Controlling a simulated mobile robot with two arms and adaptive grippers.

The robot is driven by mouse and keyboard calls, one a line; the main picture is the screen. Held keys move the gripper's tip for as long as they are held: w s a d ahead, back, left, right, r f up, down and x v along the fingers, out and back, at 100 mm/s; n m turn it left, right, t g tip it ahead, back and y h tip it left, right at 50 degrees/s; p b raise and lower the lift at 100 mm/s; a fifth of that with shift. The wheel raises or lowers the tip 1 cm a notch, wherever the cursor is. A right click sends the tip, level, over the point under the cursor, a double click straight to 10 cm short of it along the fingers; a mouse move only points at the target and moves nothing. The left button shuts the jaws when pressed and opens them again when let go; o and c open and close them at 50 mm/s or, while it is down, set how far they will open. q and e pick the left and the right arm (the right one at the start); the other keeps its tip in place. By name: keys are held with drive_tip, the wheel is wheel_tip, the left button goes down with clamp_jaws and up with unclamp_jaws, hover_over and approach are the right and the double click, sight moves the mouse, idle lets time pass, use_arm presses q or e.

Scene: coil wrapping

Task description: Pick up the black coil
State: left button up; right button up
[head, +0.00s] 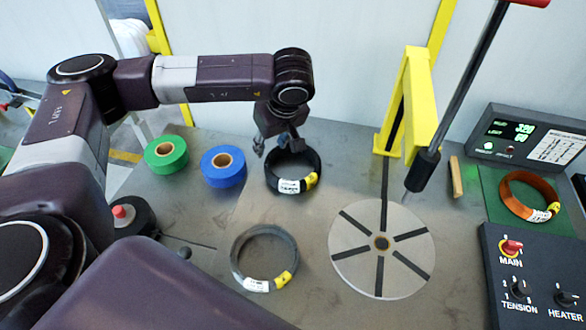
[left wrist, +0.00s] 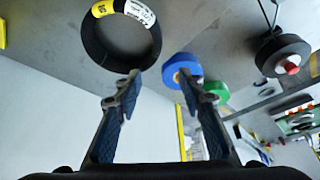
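The black coil (head: 310,184) lies flat on the grey table, with a white label and a yellow tag on its front side. In the left wrist view the black coil (left wrist: 98,52) is at the upper left, beyond the fingertips. My left gripper (head: 278,150) is above the coil's far left edge in the head view. In the left wrist view its two fingers (left wrist: 158,85) are spread apart with nothing between them. Whether a fingertip touches the coil I cannot tell. My right gripper does not show.
A blue roll (head: 223,166) and a green roll (head: 166,154) lie left of the coil. A grey coil (head: 240,274) is in front. A slotted disc (head: 350,250) and a yellow post (head: 416,110) stand right. A copper coil (head: 513,202) and control box (head: 530,280) are far right.

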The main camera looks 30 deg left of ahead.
use_arm(q)
drive_tip(key=f, duration=0.1)
drive_tip(key=b, duration=0.7)
hover_over(271, 173)
drive_tip(key=s+d, duration=0.1)
drive_tip(key=d, duration=0.1)
drive_tip(key=f, duration=0.7)
drive_tip(key=shift+s, duration=0.2)
drive_tip(key=p+x, duration=0.2)
drive_tip(key=x, duration=0.5)
drive_tip(key=shift+w+d, duration=0.1)
drive_tip(key=shift+w+f+p, duration=0.1)
drive_tip(key=shift+f+p, duration=0.2)
drive_tip(key=shift+f, duration=0.1)
clamp_jaws()
drive_tip(key=shift+w+a+r, duration=0.15)
drive_tip(key=shift+w+a, duration=0.05)
